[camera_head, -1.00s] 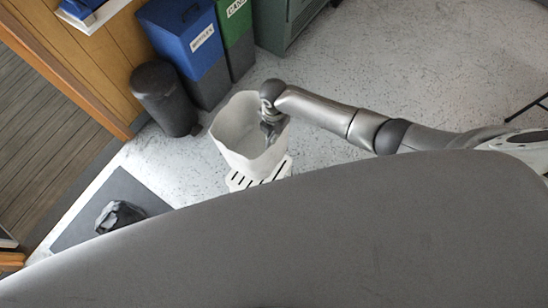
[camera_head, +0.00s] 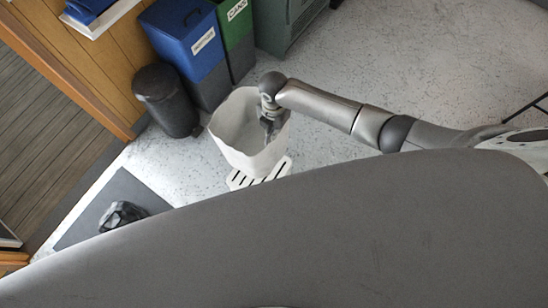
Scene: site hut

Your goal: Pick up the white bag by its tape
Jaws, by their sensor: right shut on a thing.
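The white bag (camera_head: 236,136) stands open-mouthed near the middle of the head view, its wide rim facing up. My right gripper (camera_head: 270,128) reaches down at the right side of its mouth, with the fingers inside the rim. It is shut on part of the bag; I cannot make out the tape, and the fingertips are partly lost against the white. A white slatted holder (camera_head: 243,180) shows under the bag, partly hidden by my own grey body. My left gripper is not in view.
A dark round bin (camera_head: 165,100), a blue bin (camera_head: 186,40) and a green bin (camera_head: 236,35) stand behind. A dark lump (camera_head: 121,215) lies on a grey mat (camera_head: 108,196) at lower left. Open floor (camera_head: 410,55) lies to the right.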

